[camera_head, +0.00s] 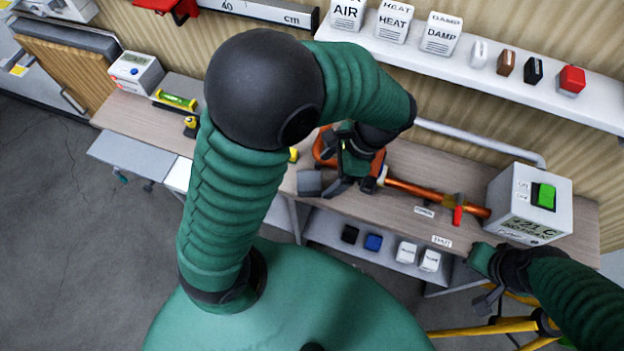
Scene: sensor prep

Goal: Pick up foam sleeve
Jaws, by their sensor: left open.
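My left gripper (338,184) is open above the middle of the workbench (400,215), its arm reaching over from the left. A grey block-like shape (308,183) shows beside its fingers; I cannot tell whether it is a fingertip or a separate piece. A copper-coloured pipe (415,188) runs right from there along the bench. I cannot pick out the foam sleeve with certainty; the gripper and arm hide part of the bench. My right gripper (484,288) is at the bench's front right; its jaw state is unclear.
A grey box with a green switch (543,196) stands at the right bench end. A lower shelf (325,228) holds several small blocks. A wall shelf (470,72) holds signs and small blocks. A white meter (135,70) and a level (176,100) sit at left.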

